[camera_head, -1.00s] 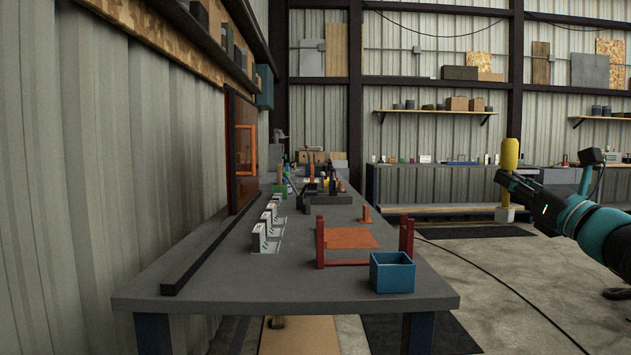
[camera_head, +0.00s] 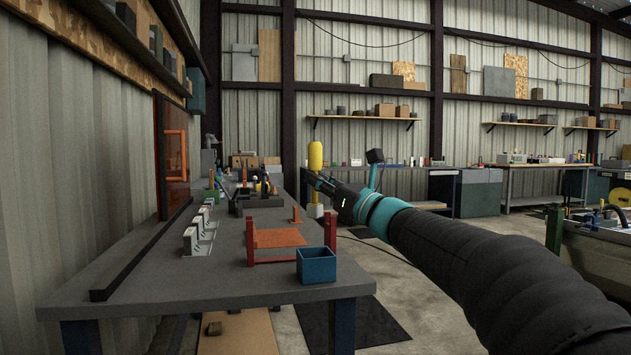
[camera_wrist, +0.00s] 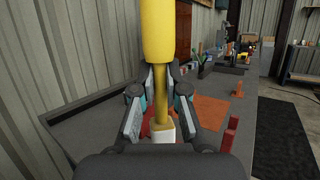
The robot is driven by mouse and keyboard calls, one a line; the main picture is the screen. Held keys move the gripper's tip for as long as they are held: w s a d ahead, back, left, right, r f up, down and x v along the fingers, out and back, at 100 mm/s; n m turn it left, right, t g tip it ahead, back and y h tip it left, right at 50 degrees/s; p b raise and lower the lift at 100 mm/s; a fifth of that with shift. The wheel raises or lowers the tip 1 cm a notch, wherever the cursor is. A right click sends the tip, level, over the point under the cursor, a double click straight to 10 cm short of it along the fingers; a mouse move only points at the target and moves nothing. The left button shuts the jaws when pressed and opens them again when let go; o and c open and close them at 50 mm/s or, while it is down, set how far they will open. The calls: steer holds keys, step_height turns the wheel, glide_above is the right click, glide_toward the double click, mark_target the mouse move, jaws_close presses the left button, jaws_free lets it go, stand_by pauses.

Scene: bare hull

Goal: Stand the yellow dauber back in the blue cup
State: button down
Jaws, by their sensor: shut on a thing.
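The yellow dauber (camera_head: 315,156) is upright in my gripper (camera_head: 317,182), with its thick yellow end up and a pale block at its lower end. In the wrist view the dauber (camera_wrist: 161,30) stands between the two fingers of my gripper (camera_wrist: 160,110), which are shut on its thin shaft. The blue cup (camera_head: 316,265) is a square, open-topped box at the near right corner of the bench. In the head view the dauber appears above the cup, apart from it; its distance in depth is hard to tell. I cannot make out the cup in the wrist view.
A red rack (camera_head: 330,233) with an orange panel stands just behind the cup on the grey bench (camera_head: 180,275). Several white holders (camera_head: 192,240) line the left side. Dark tools and bottles crowd the far end. A corrugated wall bounds the left.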

mark_target(320, 208)
steer(key=shift+d+f, duration=0.1)
steer(key=shift+f+b, duration=0.15)
steer(key=shift+b, duration=0.3)
step_height(320, 208, down, 5)
steer(key=b, duration=0.6)
steer(key=shift+f, duration=0.2)
steer(key=shift+f+b, duration=1.4)
steer(key=shift+b, duration=0.7)
steer(key=shift+f+b, duration=0.75)
steer(key=shift+b, duration=0.65)
steer(key=c, duration=0.6)
jaws_free()
steer(key=shift+c, duration=0.2)
steer(key=shift+r, duration=0.1)
steer(key=shift+r+p, duration=3.1)
steer(key=shift+r, duration=1.35)
